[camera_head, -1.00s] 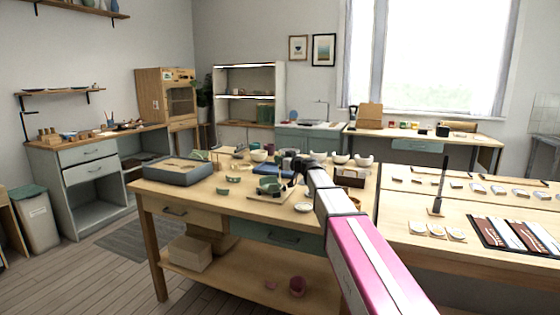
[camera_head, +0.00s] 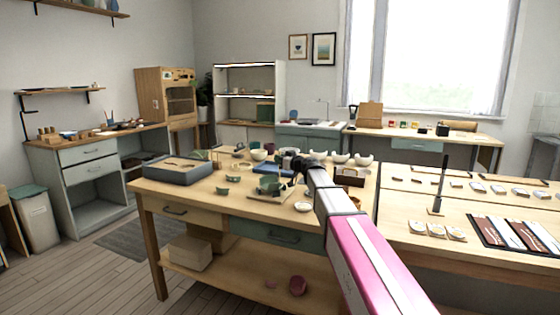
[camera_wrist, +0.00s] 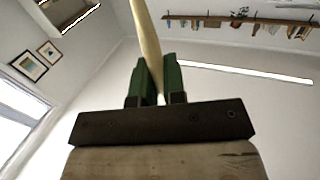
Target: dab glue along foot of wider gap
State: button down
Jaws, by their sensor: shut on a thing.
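My gripper (camera_wrist: 155,75) fills the lower middle of the wrist view, its green fingers shut on a thin pale stick (camera_wrist: 147,35). The stick runs up out of the frame, so its far end is hidden. In the head view my gripper (camera_head: 294,167) is a small dark shape over the middle of the worktable, close to a green bowl (camera_head: 267,183). The bowl sits on a pale board (camera_head: 258,197). The gap in the bowl and any glue are too small to make out. I cannot tell whether the stick touches the bowl.
Small green pieces (camera_head: 222,191) lie left of the board. A grey tray (camera_head: 180,174) stands at the table's left end. White bowls (camera_head: 340,158) line the back, and a small white dish (camera_head: 304,207) is at the front. A dark upright post (camera_head: 439,185) stands on the right-hand table.

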jog(key=shift+r, duration=0.2)
jog(key=shift+r, duration=3.95)
